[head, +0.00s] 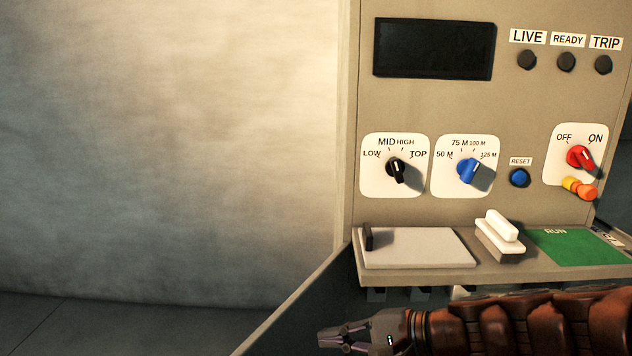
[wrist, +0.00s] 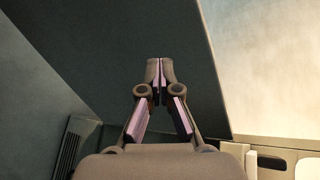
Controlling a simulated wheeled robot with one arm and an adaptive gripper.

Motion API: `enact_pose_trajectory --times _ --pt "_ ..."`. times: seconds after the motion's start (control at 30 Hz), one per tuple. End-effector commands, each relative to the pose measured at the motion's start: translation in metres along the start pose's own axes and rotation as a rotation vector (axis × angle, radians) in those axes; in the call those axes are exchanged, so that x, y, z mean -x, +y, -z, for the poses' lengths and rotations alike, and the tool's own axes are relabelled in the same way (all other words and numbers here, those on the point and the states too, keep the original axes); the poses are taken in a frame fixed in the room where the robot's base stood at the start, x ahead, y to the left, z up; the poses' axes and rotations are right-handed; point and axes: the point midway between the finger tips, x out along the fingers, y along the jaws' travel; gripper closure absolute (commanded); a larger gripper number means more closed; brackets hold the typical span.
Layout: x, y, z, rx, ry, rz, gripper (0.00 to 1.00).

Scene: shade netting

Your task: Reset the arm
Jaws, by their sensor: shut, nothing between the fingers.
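My gripper (head: 330,336) is low in the head view, at the end of my brown arm, which reaches in from the right. It points left and is below the front edge of the panel's shelf. In the wrist view my gripper (wrist: 160,68) has its two fingertips together with nothing between them. It is apart from the panel controls, over a dark surface.
A beige control panel (head: 450,105) fills the right, with a black knob (head: 397,171), a blue knob (head: 468,171), a blue reset button (head: 519,177) and a red switch (head: 580,157). Its shelf (head: 420,271) juts out above my arm. The left is open before a plain wall (head: 170,150).

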Motion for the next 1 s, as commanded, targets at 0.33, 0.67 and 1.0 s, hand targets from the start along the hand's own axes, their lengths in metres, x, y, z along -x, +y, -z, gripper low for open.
enact_pose_trajectory --times 0.33,0.67,1.0 --pt "0.068 0.066 -0.102 0.4 -0.123 -0.626 1.0" --pt "0.194 0.091 -0.113 0.621 -0.108 -1.145 1.0" --pt "0.226 0.093 -0.108 0.656 -0.084 -1.262 1.0"
